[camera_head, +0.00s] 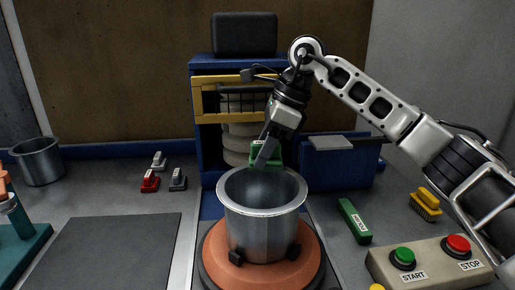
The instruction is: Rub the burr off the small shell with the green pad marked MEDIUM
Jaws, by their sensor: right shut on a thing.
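A metal shell (263,222), shaped like an open pot, stands upright on the orange turntable (222,257) at the centre. My right gripper (267,150) is shut on a green pad (267,161) at the far rim of this shell. I cannot tell whether the pad touches the rim, and no label on it is readable. Another green block (352,215) with a small white label lies on the bench to the right; its print is too small to read surely. No burr can be made out. My left gripper is not in view.
Another metal pot (39,162) stands at the far left. Red and grey clamp-like pieces (150,181) lie left of centre. A START/STOP box (425,263) and a yellow brush (425,203) are at right. A dark mat (105,250) lies bare at front left.

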